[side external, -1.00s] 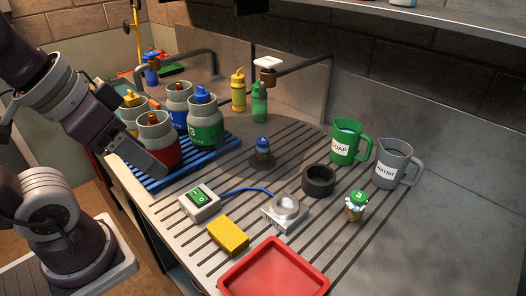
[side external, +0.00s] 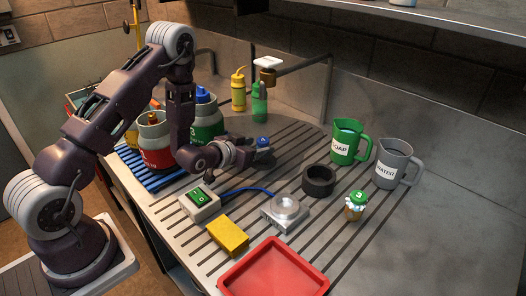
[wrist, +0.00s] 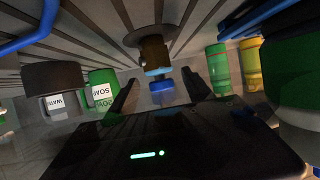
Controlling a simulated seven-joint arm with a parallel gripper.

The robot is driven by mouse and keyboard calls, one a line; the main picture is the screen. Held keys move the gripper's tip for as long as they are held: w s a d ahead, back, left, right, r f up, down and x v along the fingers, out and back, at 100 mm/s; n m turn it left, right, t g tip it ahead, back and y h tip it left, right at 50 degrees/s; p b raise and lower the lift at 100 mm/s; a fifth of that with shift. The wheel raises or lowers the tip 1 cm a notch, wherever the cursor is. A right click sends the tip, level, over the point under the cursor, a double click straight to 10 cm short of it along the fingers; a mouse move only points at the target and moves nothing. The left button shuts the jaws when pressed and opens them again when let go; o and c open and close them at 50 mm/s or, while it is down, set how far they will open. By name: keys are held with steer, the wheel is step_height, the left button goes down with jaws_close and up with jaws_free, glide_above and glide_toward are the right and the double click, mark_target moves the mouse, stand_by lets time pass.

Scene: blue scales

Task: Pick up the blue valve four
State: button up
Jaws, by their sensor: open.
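The blue valve four is a small brass piece with a blue cap. In the side view only its blue cap (side external: 262,141) shows clearly, behind my gripper (side external: 262,157). My gripper (wrist: 160,88) is open, with one finger on each side of the blue cap and a gap on both sides. I cannot tell how far the fingers reach past the cap.
Jugs stand in a blue rack (side external: 168,181) left of my gripper. Nearby are a green switch box (side external: 200,203), a dark ring (side external: 318,181), a green-capped valve (side external: 355,205), a yellow sponge (side external: 228,236), a red tray (side external: 272,270), a green pitcher (side external: 348,142) and a grey pitcher (side external: 395,163).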

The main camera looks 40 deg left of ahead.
steer(key=x, duration=0.6)
steer(key=shift+w, duration=0.35)
jaws_close()
